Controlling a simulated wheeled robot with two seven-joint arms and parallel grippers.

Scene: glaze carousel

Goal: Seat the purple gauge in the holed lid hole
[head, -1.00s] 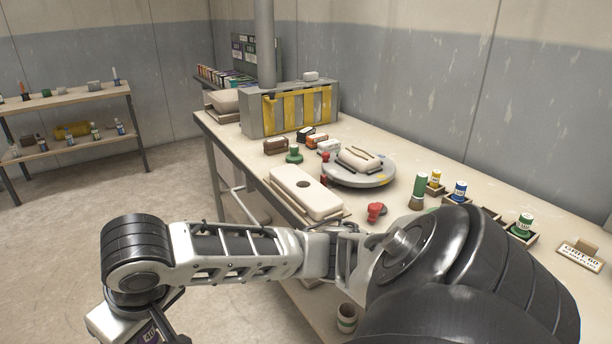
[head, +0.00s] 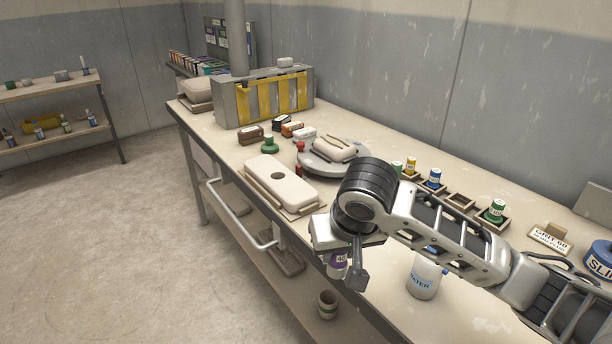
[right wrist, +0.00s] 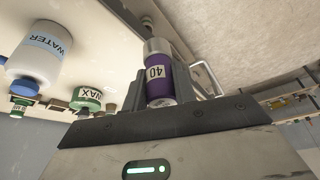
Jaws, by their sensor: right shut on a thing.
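The purple gauge (head: 337,265), with a white label, is in my right gripper (head: 346,272), partly hidden by a finger in the head view. In the right wrist view the purple gauge (right wrist: 160,88) shows a silver end and a label reading 40, between the fingers of my right gripper (right wrist: 162,85). The holed lid (head: 293,191) is a cream block with one dark round hole (head: 278,176), empty, lying on the bench. My right gripper is to the right of the lid and nearer the camera, near the bench's front edge. My left gripper is out of view.
A grey turntable (head: 314,165) bears a cream piece behind the lid. A green-knobbed item (head: 269,144) stands left of it. A white water bottle (head: 423,277) stands right of my gripper. Small jars in trays (head: 496,212) line the back. A rail (head: 240,222) runs along the bench front.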

